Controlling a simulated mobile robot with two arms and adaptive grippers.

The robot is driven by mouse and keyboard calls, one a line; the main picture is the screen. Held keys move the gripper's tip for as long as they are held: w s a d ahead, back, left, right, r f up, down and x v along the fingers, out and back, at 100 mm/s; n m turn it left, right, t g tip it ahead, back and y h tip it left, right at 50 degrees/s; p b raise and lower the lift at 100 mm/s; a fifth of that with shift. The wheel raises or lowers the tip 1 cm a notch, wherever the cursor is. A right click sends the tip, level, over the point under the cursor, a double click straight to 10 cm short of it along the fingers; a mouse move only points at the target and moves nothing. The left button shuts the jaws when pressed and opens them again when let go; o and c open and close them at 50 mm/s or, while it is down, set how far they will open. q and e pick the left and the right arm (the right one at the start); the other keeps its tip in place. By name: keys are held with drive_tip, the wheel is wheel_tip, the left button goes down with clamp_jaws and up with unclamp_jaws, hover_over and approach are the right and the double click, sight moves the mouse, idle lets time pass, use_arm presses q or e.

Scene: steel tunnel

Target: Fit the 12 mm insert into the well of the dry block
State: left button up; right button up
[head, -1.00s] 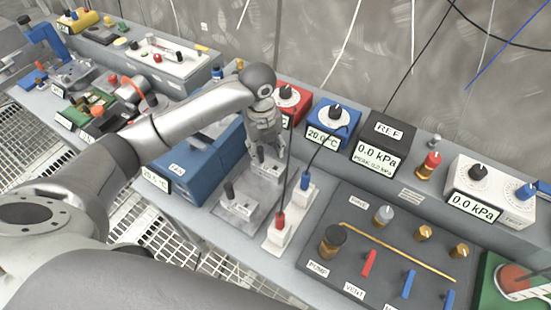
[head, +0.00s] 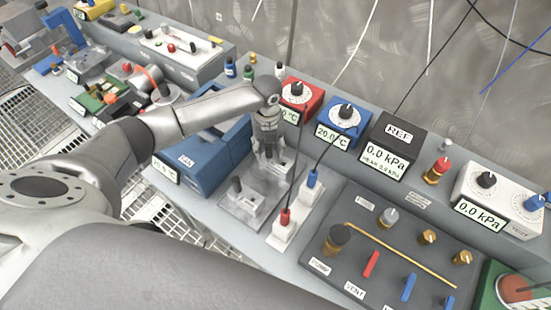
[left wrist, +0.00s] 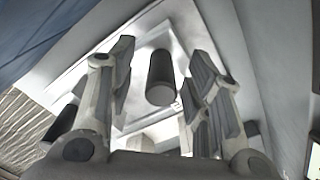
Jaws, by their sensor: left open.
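The dry block (head: 200,155) is a blue box with a small display on its front, left of my left gripper in the head view. Right of it lies a grey metal tray (head: 232,208) with dark upright pegs on light bases. One dark peg (head: 236,186) stands at its front. My left gripper (head: 270,160) points down over the tray's back part. In the left wrist view its open fingers (left wrist: 160,62) stand either side of a dark cylinder (left wrist: 160,80), apart from it. I cannot read which insert is 12 mm. The well is hidden. My right gripper is out of view.
Two white probe stands with a red plug (head: 285,217) and a blue plug (head: 313,178) stand close right of the tray, with black cables rising. Red (head: 301,100) and blue (head: 343,124) dial boxes stand behind. A dark valve panel (head: 385,240) fills the right.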

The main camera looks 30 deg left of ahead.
use_arm(q)
drive_tip(key=shift+f, duration=0.75)
drive_tip(key=shift+r, duration=0.1)
clamp_jaws()
drive_tip(key=shift+w, duration=0.1)
